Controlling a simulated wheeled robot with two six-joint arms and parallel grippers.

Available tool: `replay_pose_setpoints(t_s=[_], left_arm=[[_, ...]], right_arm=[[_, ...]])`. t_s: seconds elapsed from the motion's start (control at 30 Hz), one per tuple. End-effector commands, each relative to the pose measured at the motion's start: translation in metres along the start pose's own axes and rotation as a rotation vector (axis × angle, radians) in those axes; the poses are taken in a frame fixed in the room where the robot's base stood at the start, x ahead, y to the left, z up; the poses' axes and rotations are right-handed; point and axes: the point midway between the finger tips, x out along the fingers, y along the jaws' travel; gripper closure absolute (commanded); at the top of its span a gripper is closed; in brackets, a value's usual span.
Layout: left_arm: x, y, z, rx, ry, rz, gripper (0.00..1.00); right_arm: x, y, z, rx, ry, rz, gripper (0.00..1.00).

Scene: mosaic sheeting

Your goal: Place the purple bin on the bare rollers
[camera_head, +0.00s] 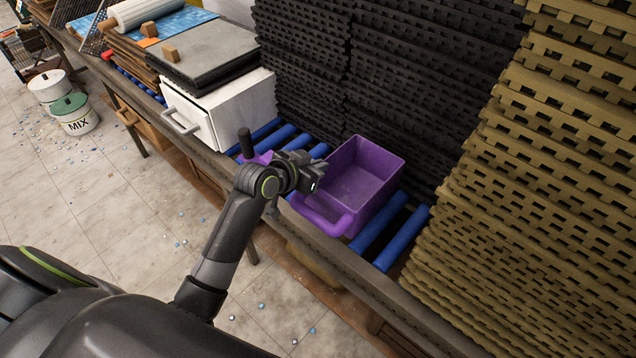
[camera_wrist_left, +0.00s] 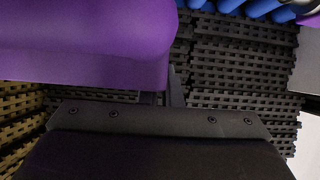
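The purple bin (camera_head: 372,172) is an open box with a looped handle on its near side. It is over the blue rollers (camera_head: 378,232), right of the white drawer box; I cannot tell whether it rests on them or is just above. My left gripper (camera_head: 312,172) is at the bin's left wall. In the left wrist view the bin (camera_wrist_left: 85,40) fills the upper left, and the left gripper's fingers (camera_wrist_left: 163,97) are close together around its edge, one partly hidden behind it. My right gripper is not in view.
Bare rollers show left and right of the bin. A white drawer box (camera_head: 230,108) stands left, black mats (camera_head: 405,90) behind, tan mats (camera_head: 540,190) right. A purple item (camera_head: 252,157) shows partly behind my arm. Buckets (camera_head: 75,115) stand on the floor.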

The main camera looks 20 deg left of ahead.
Motion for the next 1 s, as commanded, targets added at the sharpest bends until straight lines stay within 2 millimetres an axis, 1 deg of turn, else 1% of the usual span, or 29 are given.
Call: replay_pose_setpoints(t_s=[0.03, 0.2, 0.4, 0.5, 0.77, 0.8, 0.93, 0.97, 1.0], left_arm=[[0.003, 0.001, 0.005, -0.004, 0.002, 0.002, 1.00], [0.010, 0.001, 0.017, -0.002, 0.005, 0.003, 1.00], [0.023, 0.001, 0.041, -0.002, 0.004, 0.002, 1.00], [0.025, 0.000, 0.046, -0.001, 0.005, 0.002, 1.00], [0.026, 0.000, 0.046, 0.000, 0.006, 0.001, 1.00], [0.026, 0.000, 0.049, 0.001, 0.001, 0.001, 0.94], [0.026, 0.000, 0.048, 0.001, 0.002, 0.001, 0.77], [0.026, 0.000, 0.048, 0.001, 0.002, 0.001, 0.74], [0.026, 0.000, 0.048, 0.001, 0.002, 0.001, 0.74]], right_arm=[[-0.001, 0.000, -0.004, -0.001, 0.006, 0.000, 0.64], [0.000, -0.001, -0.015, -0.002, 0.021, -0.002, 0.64], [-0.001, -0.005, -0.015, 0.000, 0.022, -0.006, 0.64], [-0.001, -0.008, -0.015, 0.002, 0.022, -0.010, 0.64], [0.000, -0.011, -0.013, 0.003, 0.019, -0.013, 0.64], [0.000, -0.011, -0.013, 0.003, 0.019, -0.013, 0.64], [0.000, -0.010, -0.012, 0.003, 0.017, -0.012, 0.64], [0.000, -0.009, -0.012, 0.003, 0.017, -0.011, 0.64], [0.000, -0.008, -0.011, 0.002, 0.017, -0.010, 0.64]])
